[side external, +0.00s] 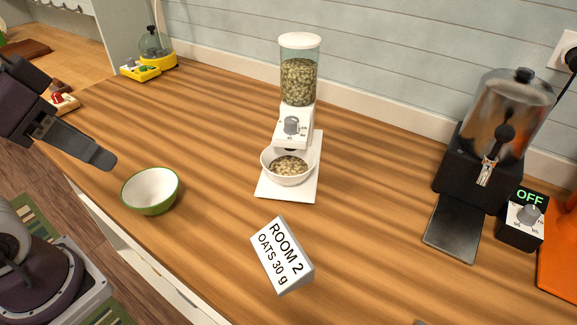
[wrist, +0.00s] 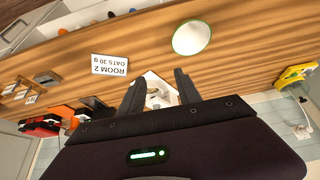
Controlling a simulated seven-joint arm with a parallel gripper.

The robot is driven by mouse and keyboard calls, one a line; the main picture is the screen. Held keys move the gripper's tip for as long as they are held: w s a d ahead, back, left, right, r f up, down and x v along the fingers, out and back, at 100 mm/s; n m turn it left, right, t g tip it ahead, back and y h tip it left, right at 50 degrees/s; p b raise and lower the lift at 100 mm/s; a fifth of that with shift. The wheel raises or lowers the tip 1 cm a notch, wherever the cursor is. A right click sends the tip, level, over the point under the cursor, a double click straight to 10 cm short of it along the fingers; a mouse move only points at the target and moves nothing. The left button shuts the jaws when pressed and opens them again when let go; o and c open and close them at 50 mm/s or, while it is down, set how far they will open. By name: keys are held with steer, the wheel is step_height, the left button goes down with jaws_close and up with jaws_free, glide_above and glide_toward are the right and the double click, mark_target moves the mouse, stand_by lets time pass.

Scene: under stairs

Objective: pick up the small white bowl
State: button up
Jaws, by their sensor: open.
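A small white bowl (side external: 289,168) with oat-like flakes in it stands upright on the white base of a dispenser (side external: 298,85), under its spout. A second bowl (side external: 151,190), green outside and white inside, stands empty on the counter to the left; it also shows in the wrist view (wrist: 192,38). My gripper (side external: 98,156) is open, at the left of the side view, above the counter edge and apart from both bowls. In the wrist view, the dispenser's white base shows between my open fingers (wrist: 159,86), farther off; the white bowl is partly hidden there.
A label block (side external: 283,254) reading "ROOM 2 OATS 30 g" stands in front of the dispenser. A black-based clear dispenser (side external: 500,125) and a box marked OFF (side external: 523,217) stand at the right. A yellow-based device (side external: 150,65) stands at the back left. The counter between the bowls is clear.

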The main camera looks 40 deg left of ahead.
steer(key=w+a+r+m+t+y, duration=0.1)
steer(key=w+a+r+t+y, duration=0.2)
steer(key=w, duration=0.5)
steer(key=w+a+r+t+y, duration=0.1)
steer(key=w+a+r+t, duration=0.1)
steer(key=w+a+r, duration=0.4)
steer(key=w+d+r+m+t+h, duration=0.1)
steer(key=w+d+m+t+h, duration=0.15)
steer(key=w, duration=0.35)
steer(key=w+d+r+m+t+h, duration=0.1)
steer(key=w+d+m+t+h, duration=0.1)
steer(key=w+m, duration=0.35)
steer(key=s+d+f+m+g+h, duration=0.2)
steer(key=d+f+m+g+h, duration=0.5)
steer(key=d+f+h, duration=0.3)
glide_toward(295, 177)
steer(key=shift+w+f+h, duration=0.45)
steer(key=shift+w+f, duration=0.05)
steer(key=shift+f, duration=0.15)
steer(key=shift+w+d+f, duration=0.2)
steer(key=shift+d+f, duration=0.05)
steer(key=x, duration=0.6)
steer(key=shift+w+f, duration=0.2)
jaws_close()
